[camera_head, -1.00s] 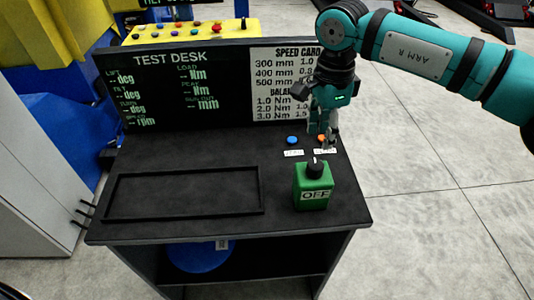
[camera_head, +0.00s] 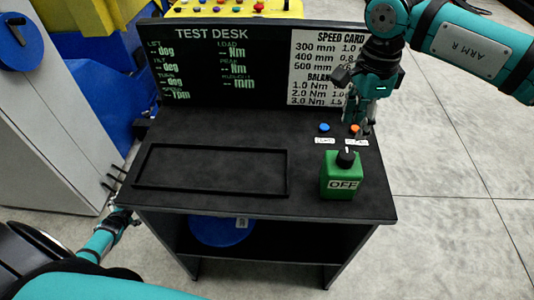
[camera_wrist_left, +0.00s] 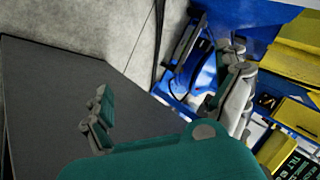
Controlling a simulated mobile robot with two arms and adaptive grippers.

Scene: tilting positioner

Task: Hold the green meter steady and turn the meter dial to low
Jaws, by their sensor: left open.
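The green meter (camera_head: 341,180) stands upright on the desk top near its right front, with a label reading OFF on its front. Its black meter dial (camera_head: 346,158) sits on top and carries a pale pointer mark. My right gripper (camera_head: 362,130) points down just behind and above the dial, seemingly apart from it; its finger gap is too small to judge. My left gripper (camera_head: 118,217) is at the desk's left front edge, far from the meter. In the left wrist view the left gripper (camera_wrist_left: 165,95) has its fingers spread, with nothing between them.
The black test desk (camera_head: 220,126) has an empty rimmed tray area (camera_head: 288,173) on its left. A blue button (camera_head: 324,128) and an orange button (camera_head: 355,129) sit behind the meter. Dark pegs (camera_head: 112,179) stick out at the left edge. A display panel (camera_head: 230,100) rises behind.

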